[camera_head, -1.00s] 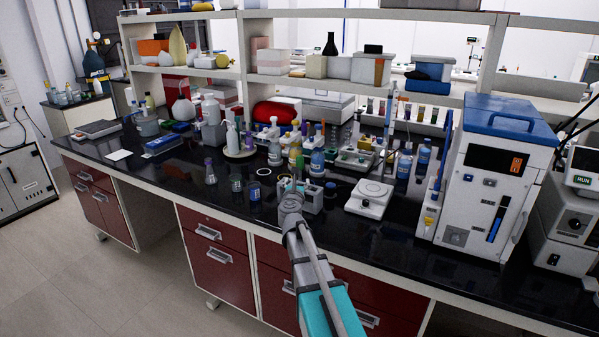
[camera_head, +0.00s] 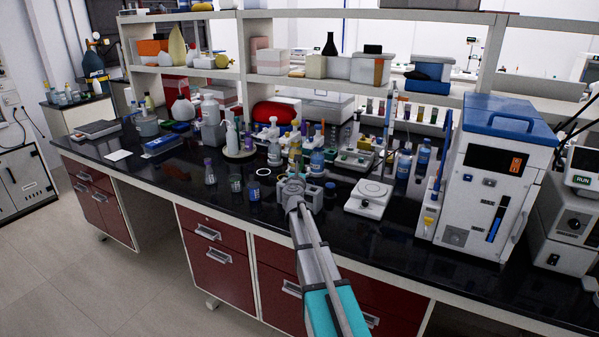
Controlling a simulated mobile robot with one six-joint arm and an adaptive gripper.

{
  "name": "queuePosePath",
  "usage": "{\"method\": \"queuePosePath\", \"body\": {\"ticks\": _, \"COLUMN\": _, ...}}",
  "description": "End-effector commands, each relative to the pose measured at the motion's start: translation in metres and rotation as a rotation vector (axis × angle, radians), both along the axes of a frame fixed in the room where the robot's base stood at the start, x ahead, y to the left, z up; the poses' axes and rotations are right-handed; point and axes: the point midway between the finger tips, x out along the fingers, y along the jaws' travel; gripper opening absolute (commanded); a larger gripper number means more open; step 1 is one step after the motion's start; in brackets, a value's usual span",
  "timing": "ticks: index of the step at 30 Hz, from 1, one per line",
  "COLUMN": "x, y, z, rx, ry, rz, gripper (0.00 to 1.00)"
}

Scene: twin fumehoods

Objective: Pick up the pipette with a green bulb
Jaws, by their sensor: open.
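My gripper (camera_head: 293,184) is at the front of the black bench, seen from behind at the end of my arm. Its fingers are mostly hidden by its own body; it is open. A small green tip, which may be the green bulb of the pipette (camera_head: 299,164), shows just beyond my gripper. The rest of that pipette is hidden behind my gripper or too small to make out. A grey-white block-like holder (camera_head: 313,196) stands right beside my gripper. I cannot tell whether my gripper touches either one.
A white balance (camera_head: 369,197) stands to the right, with a tall white instrument (camera_head: 497,180) beyond it. A flask (camera_head: 210,173) and small beakers (camera_head: 254,190) stand to the left.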

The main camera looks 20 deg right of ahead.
Motion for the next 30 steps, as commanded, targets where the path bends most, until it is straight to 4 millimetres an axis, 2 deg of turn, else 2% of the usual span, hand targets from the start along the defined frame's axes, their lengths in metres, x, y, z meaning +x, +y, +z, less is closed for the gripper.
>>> {"method": "queuePosePath", "body": {"ticks": 11, "x": 0.004, "y": -0.001, "z": 0.0, "rx": 0.0, "ry": 0.0, "rz": 0.0, "gripper": 0.82}}
{"method": "queuePosePath", "body": {"ticks": 22, "x": 0.04, "y": -0.018, "z": -0.001, "rx": 0.0, "ry": 0.0, "rz": 0.001, "gripper": 0.82}}
{"method": "queuePosePath", "body": {"ticks": 30, "x": 0.047, "y": -0.021, "z": -0.001, "rx": 0.0, "ry": 0.0, "rz": 0.002, "gripper": 0.82}}
